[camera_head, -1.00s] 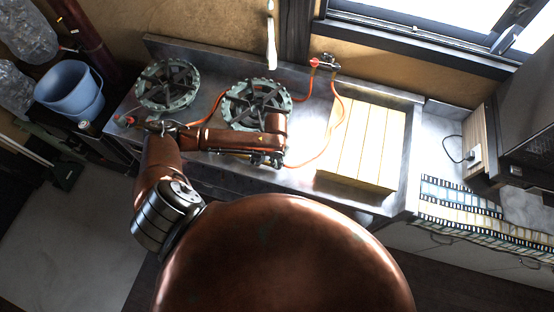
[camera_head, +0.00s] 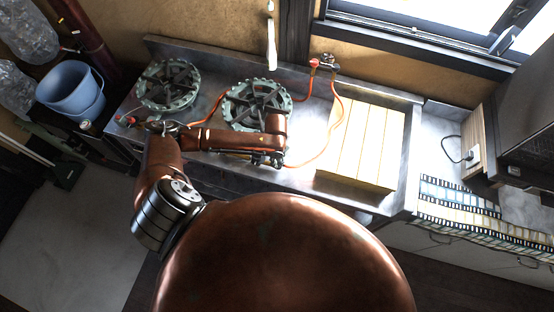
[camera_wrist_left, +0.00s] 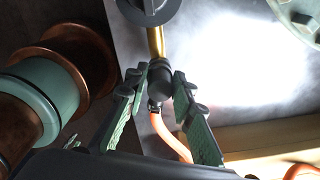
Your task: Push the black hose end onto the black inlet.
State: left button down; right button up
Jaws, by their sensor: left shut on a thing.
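My left gripper (camera_wrist_left: 160,93) is shut on the black hose end (camera_wrist_left: 157,87), which sits between its two green-padded fingers in the left wrist view. The orange hose (camera_wrist_left: 164,134) runs down from it. A brass tube (camera_wrist_left: 155,41) leads from a round black part at the top down to the black piece at the fingertips. The hose end and this tube are in line; whether the hose end touches or covers the black inlet is hard to tell. In the head view, the gripper (camera_head: 268,160) is low beside the right burner (camera_head: 257,104), partly hidden by my wrist. My right gripper is not in view.
Another burner (camera_head: 167,85) stands to the left on the metal counter (camera_head: 305,178). A slatted wooden board (camera_head: 366,145) lies to the right. A valve with a red part (camera_head: 322,63) sits at the back wall. A blue bucket (camera_head: 70,91) stands at far left.

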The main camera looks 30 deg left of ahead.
pick_arm(q)
jog(key=shift+f, duration=0.6)
jog(key=c, duration=1.6)
grip_release()
jog(key=shift+r, duration=0.3)
notch_tip(320, 180, up, 12)
jog(key=shift+s+a+f, duration=0.1)
jog(key=shift+s+f, duration=0.05)
jog(key=shift+f, duration=0.1)
